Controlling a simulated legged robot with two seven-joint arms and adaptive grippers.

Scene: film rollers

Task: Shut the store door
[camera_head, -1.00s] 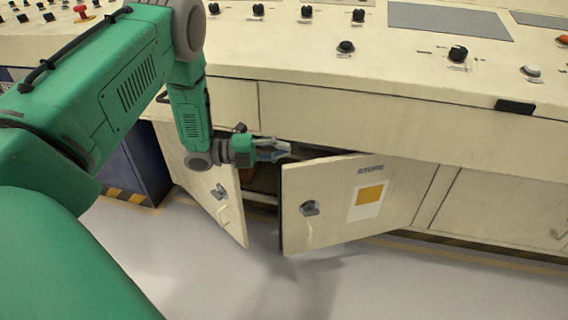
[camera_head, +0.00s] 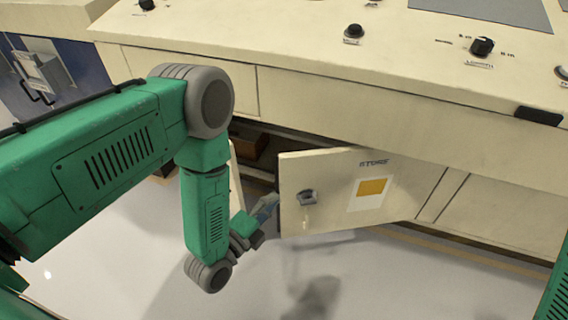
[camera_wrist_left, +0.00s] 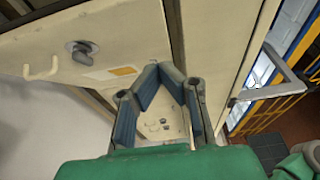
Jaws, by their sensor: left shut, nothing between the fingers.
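The cream STORE door (camera_head: 335,215) stands ajar in the head view, with a dark latch (camera_head: 307,197) and a yellow-and-white label (camera_head: 370,190). My left gripper (camera_head: 267,204) is shut and empty, low beside the door's free left edge. I cannot tell whether it touches the door. In the left wrist view the closed fingers (camera_wrist_left: 165,68) lie in front of cream panels. A panel with a latch (camera_wrist_left: 82,50) and a hook-shaped handle (camera_wrist_left: 42,66) is at the left there. My right gripper is out of view.
The other cabinet door (camera_head: 235,180) is mostly hidden behind my left arm. A dark opening with a brown box (camera_head: 249,143) shows between the doors. The control console (camera_head: 380,90) overhangs the cabinet. The pale floor (camera_head: 400,285) in front is clear.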

